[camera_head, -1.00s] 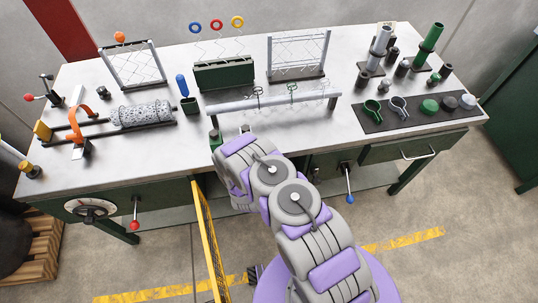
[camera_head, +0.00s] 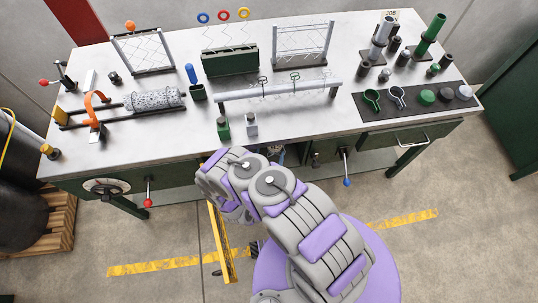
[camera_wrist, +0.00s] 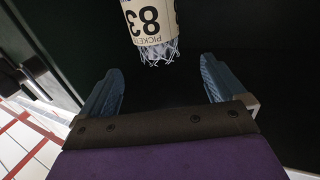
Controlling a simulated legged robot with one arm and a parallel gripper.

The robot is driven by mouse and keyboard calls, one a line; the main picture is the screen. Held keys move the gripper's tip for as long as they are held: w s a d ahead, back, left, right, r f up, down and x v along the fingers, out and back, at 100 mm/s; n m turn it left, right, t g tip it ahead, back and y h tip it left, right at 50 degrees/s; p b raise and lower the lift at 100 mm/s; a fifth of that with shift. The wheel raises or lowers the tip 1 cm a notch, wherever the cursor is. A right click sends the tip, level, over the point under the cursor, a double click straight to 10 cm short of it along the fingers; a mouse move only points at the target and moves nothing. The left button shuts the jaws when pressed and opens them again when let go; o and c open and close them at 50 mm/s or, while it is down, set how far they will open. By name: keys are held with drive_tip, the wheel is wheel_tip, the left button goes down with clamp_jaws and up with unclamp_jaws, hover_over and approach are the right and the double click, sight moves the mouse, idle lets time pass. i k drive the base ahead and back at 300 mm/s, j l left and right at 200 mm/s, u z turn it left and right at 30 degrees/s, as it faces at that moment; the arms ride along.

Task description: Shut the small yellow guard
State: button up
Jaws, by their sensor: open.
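The yellow guard (camera_head: 222,250) is a mesh panel below the bench front. It stands swung out from the bench and shows nearly edge-on, its upper part partly hidden by my arm. My gripper is hidden behind my arm in the head view. In the wrist view my gripper (camera_wrist: 162,85) is open, with two blue-grey fingers apart and nothing between them. The guard cannot be made out in the wrist view.
The wrist view shows a dark space with a mesh roll (camera_wrist: 150,25) labelled 83 beyond the fingers. The bench (camera_head: 150,140) has a red-knobbed lever (camera_head: 148,202) and a blue-knobbed lever (camera_head: 347,182) on its front. The floor in front is largely clear.

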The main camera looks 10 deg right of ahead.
sight(225, 271)
drive_tip(key=k+l, duration=0.15)
drive_tip(key=k, duration=0.85)
